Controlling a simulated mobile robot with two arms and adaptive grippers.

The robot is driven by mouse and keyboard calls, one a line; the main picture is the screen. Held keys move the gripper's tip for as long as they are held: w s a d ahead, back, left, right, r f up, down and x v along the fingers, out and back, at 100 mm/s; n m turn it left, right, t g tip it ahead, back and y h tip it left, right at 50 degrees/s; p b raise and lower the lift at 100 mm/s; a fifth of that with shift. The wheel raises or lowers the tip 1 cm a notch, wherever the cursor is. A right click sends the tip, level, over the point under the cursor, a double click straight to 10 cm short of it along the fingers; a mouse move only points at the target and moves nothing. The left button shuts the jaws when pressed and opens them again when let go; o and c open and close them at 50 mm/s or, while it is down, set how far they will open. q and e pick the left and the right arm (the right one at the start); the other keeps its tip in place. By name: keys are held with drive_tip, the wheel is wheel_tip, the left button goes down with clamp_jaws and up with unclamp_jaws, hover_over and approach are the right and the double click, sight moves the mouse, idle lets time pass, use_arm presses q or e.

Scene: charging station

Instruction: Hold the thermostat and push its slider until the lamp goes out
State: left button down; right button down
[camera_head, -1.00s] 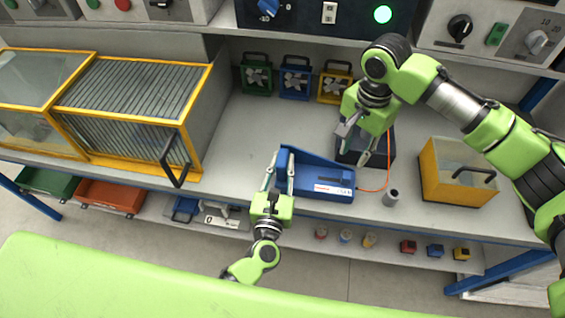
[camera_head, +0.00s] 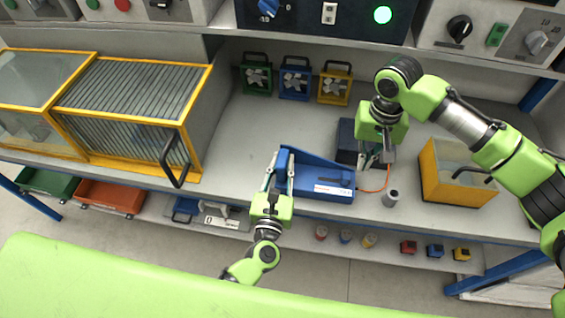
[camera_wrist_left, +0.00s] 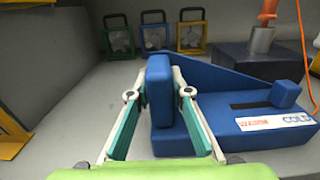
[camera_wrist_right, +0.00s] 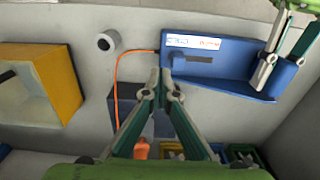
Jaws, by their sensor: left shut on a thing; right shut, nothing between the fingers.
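The thermostat (camera_head: 318,183) is a blue device with a slotted base, a tall end plate and a label reading COLD; it lies on the bench. My left gripper (camera_head: 279,168) is shut on its left end plate (camera_wrist_left: 160,90). The small blue slider knob (camera_wrist_left: 285,94) stands at the right, COLD end of the slot. My right gripper (camera_head: 374,166) is shut and empty, beside the thermostat's right end. In the right wrist view its fingertips (camera_wrist_right: 168,82) are close to the knob end; contact is unclear. The green lamp (camera_head: 382,14) on the upper panel is lit.
An orange cable (camera_wrist_right: 117,75) runs by the right end, near a grey cylinder (camera_head: 391,198). A yellow container (camera_head: 430,175) stands further right.

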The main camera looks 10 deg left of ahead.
drive_tip(key=shift+f, duration=3.8)
